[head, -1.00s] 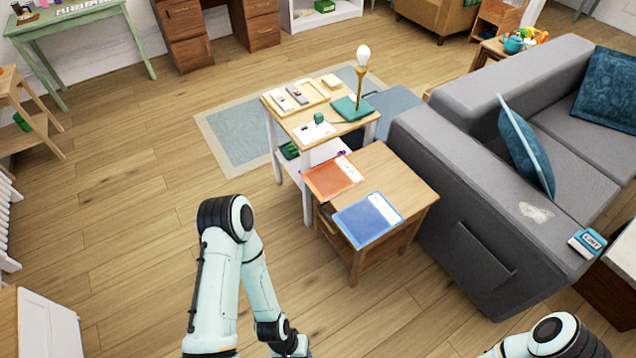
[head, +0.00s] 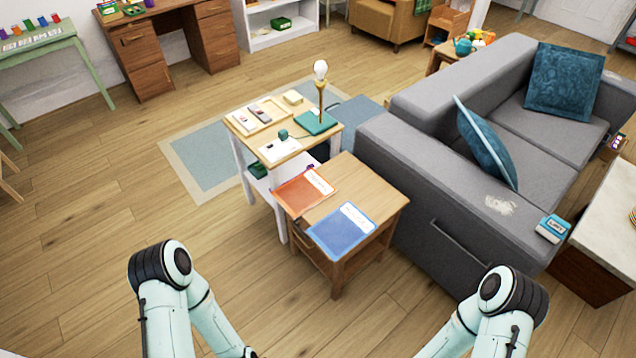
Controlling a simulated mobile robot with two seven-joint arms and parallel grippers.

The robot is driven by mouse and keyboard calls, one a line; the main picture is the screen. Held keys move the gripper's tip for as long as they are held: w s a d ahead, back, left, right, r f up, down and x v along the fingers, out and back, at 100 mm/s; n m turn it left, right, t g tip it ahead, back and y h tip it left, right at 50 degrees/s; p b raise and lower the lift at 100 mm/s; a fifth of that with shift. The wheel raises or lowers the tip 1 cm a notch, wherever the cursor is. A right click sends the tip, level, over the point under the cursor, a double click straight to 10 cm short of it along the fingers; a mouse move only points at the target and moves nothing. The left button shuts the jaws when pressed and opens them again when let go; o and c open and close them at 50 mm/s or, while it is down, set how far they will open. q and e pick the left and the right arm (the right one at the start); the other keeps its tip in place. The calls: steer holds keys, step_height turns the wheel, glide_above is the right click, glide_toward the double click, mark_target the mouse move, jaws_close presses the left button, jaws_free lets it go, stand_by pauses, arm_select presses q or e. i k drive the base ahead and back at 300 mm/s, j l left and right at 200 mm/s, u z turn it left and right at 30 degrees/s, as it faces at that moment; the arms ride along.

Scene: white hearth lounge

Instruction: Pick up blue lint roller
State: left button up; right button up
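A small blue item with a pale lettered label (head: 552,228) sits on the front end of the grey sofa's near arm, at the right in the head view. It is the only thing here that could pass for the blue lint roller, but its roller shape is too small to make out. Both my arms show at the bottom of the view, well short of it. Both grippers are below the frame and hidden.
The grey sofa (head: 440,210) has a whitish patch (head: 500,205) on its near arm. A wooden side table (head: 390,197) with blue and orange folders stands left of it. A pale-topped table (head: 610,215) stands at the right. The floor in front is clear.

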mark_target(555, 229)
steer(key=z, duration=1.7)
steer(key=i+l+u, duration=0.2)
steer(key=i+l, duration=0.2)
steer(key=l, duration=0.2)
steer(key=i+l+u, duration=0.2)
steer(key=i+l, duration=0.2)
steer(key=l, duration=0.25)
steer(key=i+l+u, duration=0.15)
steer(key=l, duration=0.2)
steer(key=i+l+u, duration=0.1)
steer(key=l, duration=0.25)
